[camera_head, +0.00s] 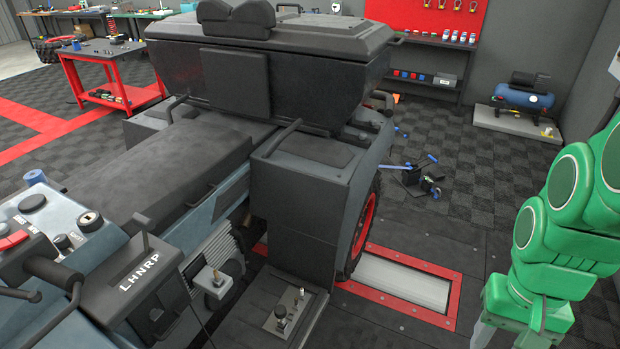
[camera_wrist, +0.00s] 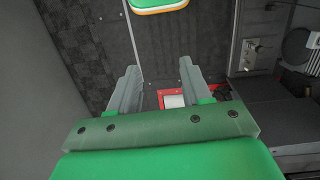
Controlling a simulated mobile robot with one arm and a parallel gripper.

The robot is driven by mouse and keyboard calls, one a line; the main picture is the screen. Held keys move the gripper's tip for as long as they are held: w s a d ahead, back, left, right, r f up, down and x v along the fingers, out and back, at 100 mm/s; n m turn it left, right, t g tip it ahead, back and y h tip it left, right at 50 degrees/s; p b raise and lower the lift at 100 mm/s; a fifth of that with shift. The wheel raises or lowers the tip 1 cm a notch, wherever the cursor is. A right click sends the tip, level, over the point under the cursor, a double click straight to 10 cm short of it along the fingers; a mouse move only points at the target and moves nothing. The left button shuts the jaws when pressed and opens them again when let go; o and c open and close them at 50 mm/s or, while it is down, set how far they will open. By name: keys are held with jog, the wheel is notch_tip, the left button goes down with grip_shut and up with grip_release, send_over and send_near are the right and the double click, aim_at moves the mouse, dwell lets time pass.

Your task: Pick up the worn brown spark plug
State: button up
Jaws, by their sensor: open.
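I cannot make out a worn brown spark plug in either view. A small upright knob and a short lever stand on the dark footplate (camera_head: 268,325) of the vehicle in the head view, too small to tell more. My gripper (camera_wrist: 158,80) shows in the wrist view with its two grey fingers apart and nothing between them. In the head view my green arm hangs at the right edge, and the grey fingers are partly cut off at the bottom. The gripper is to the right of the vehicle, over the dark floor.
The grey quad vehicle (camera_head: 310,180) fills the middle. A red-framed roller (camera_head: 405,283) lies under its wheel. A blue compressor (camera_head: 523,98), a floor jack (camera_head: 412,172), a red cart (camera_head: 105,75) and a back shelf (camera_head: 432,85) stand around.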

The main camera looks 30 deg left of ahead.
jog(key=w+a+f+n, duration=0.1)
jog(key=w+a+f, duration=0.1)
jog(key=w+a, duration=1.5)
jog(key=w+a+f+n+t, duration=0.1)
jog(key=w+a+f, duration=0.35)
jog(key=a, duration=0.45)
jog(key=w+a+f+n, duration=0.1)
jog(key=w+a+f, duration=0.2)
jog(key=w+a, duration=0.35)
jog(key=n, duration=0.2)
send_over(217, 277)
jog(key=shift+t, duration=0.3)
jog(key=f, duration=2.5)
jog(key=shift+w+a+f, duration=0.2)
jog(key=shift+w+f, duration=0.1)
jog(key=shift+f, duration=0.1)
jog(key=shift+s+f, duration=0.1)
jog(key=shift+f, duration=0.05)
jog(key=shift+a+f, duration=0.1)
jog(key=shift+f, duration=3.65)
grip_shut()
